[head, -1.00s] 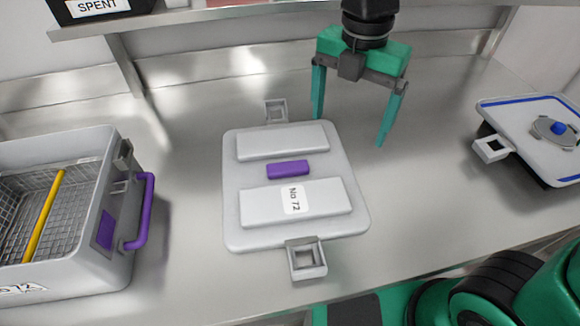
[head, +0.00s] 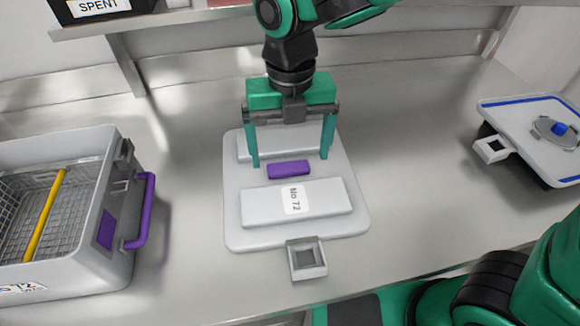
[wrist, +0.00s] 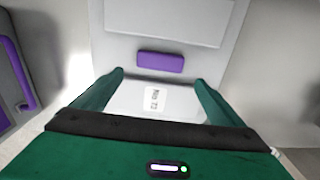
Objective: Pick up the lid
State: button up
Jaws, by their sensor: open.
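A light grey lid (head: 240,218) lies flat on the steel counter in the middle of the head view. It has two raised panels, a purple block (head: 289,169) at its centre, a "No 72" label and a square latch loop at its near edge. My gripper (head: 291,160) is open above the far half of the lid, its fingers spread wide to either side of the far panel. Nothing is between the fingers. In the wrist view, the lid (wrist: 225,60) fills the middle, with the purple block (wrist: 160,61) beyond the fingertips. The far latch loop is hidden in the head view.
A grey container (head: 75,275) with a wire basket, a yellow rod and a purple handle stands at the left. Another lid with blue edging (head: 510,115) is at the right. A shelf (head: 180,17) runs along the back. Bare counter lies on both sides of the lid.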

aim_at(290, 171)
notch_tip(290, 171, down, 5)
jog(key=shift+w+a+f, duration=0.1)
jog(key=shift+w, duration=0.05)
jog(key=c, duration=1.5)
jog(key=shift+c, duration=1.4)
jog(key=shift+r, duration=0.2)
